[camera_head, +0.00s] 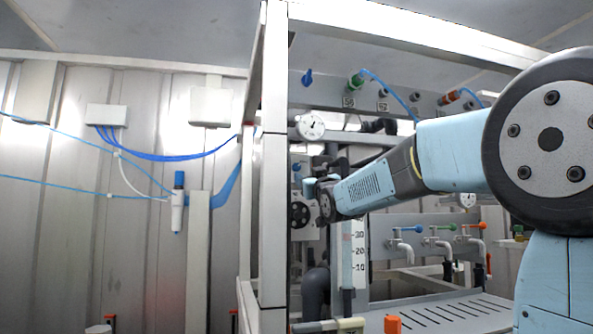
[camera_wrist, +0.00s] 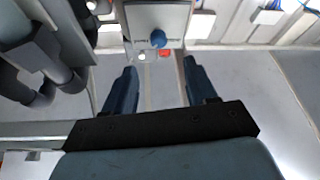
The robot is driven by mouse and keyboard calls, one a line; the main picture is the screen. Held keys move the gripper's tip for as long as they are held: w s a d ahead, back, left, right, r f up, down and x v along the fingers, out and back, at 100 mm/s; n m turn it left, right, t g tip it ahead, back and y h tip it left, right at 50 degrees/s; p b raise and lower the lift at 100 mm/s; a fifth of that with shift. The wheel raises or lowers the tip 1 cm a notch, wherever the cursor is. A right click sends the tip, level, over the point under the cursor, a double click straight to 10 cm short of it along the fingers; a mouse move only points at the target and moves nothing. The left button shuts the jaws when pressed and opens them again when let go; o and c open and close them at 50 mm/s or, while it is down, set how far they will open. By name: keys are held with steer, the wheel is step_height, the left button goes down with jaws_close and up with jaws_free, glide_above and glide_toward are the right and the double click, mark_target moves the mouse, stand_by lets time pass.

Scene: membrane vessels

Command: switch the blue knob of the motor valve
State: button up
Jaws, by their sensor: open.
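The blue knob (camera_wrist: 158,39) sits on the face of a light grey box (camera_wrist: 180,20), likely the motor valve's housing, in the upper middle of the wrist view. A small white spot and a red spot (camera_wrist: 165,53) show just below the knob. My gripper (camera_wrist: 160,66) is open and empty. Its two dark blue fingers are spread either side of the knob's line, and the knob appears beyond the fingertips, apart from them. In the head view my arm reaches left into the frame, and its end hides most of the gripper and the box.
A white frame post (camera_head: 272,160) stands left of my arm. A pressure gauge (camera_head: 310,126) is above its end. Taps with coloured handles (camera_head: 407,230) line a panel below my arm. Dark pipes (camera_wrist: 45,80) run close on the left in the wrist view.

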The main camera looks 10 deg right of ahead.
mark_target(298, 168)
steer(key=x, duration=1.1)
steer(key=shift+w+d, duration=0.15)
steer(key=shift+w, duration=0.1)
